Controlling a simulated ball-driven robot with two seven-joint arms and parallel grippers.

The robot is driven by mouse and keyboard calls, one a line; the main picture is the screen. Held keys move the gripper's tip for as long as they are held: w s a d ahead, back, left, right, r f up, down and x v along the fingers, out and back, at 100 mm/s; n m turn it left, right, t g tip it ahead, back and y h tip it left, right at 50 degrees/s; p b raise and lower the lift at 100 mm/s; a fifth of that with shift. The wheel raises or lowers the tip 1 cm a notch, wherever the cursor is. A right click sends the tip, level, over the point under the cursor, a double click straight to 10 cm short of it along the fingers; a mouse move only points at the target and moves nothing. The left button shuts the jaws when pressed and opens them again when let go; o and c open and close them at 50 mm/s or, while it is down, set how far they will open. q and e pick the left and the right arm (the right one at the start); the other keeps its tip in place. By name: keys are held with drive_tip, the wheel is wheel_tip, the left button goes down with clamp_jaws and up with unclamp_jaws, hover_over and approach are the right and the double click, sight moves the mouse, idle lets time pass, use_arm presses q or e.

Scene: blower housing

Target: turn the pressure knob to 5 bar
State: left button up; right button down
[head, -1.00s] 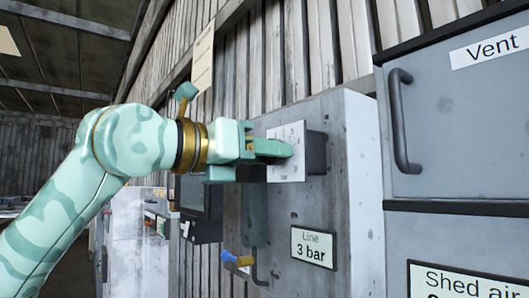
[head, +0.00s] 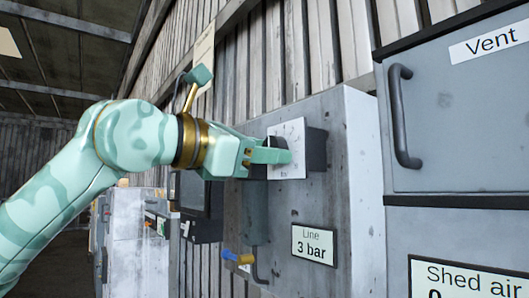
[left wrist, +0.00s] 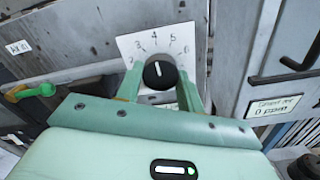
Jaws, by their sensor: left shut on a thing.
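The black pressure knob (left wrist: 160,73) sits on a white dial plate (left wrist: 183,36) with numbers around it; 3, 4, 5 and 6 are legible. The knob has a white pointer mark, but its exact reading is hard to tell. My left gripper (left wrist: 160,88) is shut on the knob, one finger on each side. In the head view, my left gripper (head: 277,154) reaches in from the left and covers most of the knob. A line sign (head: 314,245) below the dial plate reads 3 bar. My right gripper is not in view.
The dial plate is on a grey cabinet (head: 360,200). A vent panel with a dark handle (head: 402,118) stands to the right. A blue and yellow valve lever (head: 238,258) on a pipe is below my gripper. A dark box (head: 316,150) adjoins the plate.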

use_arm(q)
drive_tip(key=shift+a+r+m, duration=0.1)
drive_tip(key=shift+r+m, duration=0.05)
drive_tip(key=shift+m, duration=3.45)
drive_tip(key=o, duration=1)
drive_tip(key=b+v, duration=0.3)
drive_tip(key=v, duration=1.3)
drive_tip(key=shift+s+a+b, duration=0.1)
drive_tip(key=shift+a+b, duration=0.05)
drive_tip(key=shift+b, duration=0.25)
